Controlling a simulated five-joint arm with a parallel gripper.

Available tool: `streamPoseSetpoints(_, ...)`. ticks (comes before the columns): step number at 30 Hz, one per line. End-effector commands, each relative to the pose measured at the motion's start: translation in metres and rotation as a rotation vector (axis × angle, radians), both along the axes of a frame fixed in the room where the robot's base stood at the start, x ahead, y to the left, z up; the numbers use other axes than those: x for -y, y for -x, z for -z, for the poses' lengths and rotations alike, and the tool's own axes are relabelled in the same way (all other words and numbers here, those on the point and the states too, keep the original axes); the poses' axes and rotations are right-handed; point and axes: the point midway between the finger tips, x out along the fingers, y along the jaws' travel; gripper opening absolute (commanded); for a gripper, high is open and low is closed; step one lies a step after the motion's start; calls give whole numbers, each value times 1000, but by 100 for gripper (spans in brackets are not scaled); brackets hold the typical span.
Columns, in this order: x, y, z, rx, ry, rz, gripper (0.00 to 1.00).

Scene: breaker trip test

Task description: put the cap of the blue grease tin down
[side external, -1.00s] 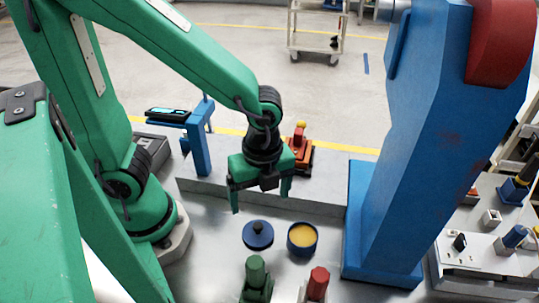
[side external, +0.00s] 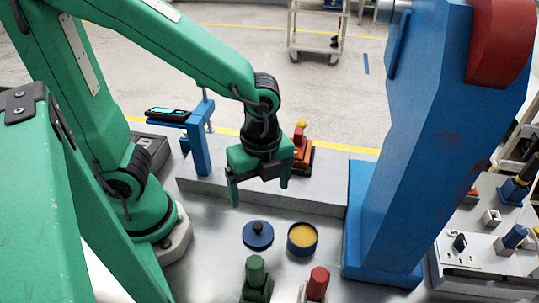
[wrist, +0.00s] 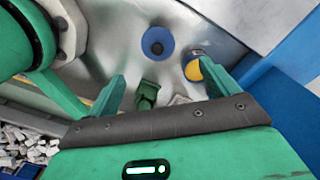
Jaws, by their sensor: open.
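The blue cap (side external: 258,236) with a dark knob lies on the metal table, just left of the open blue grease tin (side external: 302,247). The tin shows yellow grease inside. In the wrist view the cap (wrist: 157,41) lies flat beyond the fingers, and the tin (wrist: 192,66) is partly hidden behind my right-hand finger. My gripper (side external: 260,190) is open and empty, above and behind the cap in the side view, touching neither cap nor tin. The fingers also show in the wrist view (wrist: 168,90), spread wide.
A green-capped post (side external: 256,279) and a red-capped post (side external: 317,284) stand in front of the cap and tin. A large blue column (side external: 405,170) rises to the right. A grey ledge (side external: 325,192) with a blue stand (side external: 200,150) and an orange-red device (side external: 302,150) lies behind.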

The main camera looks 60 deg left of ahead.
Motion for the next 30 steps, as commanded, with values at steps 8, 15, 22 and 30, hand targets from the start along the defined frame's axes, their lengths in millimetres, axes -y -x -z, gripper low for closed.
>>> streamPoseSetpoints(8, -28, -13, -32, 117, 64, -400, 87)
streamPoseSetpoints(15, -66, -19, -69, 247, 172, -914, 87)
streamPoseSetpoints(22, -99, -14, -100, 353, 302, -1362, 87)
streamPoseSetpoints(30, -116, -8, -116, 405, 393, -1619, 87)
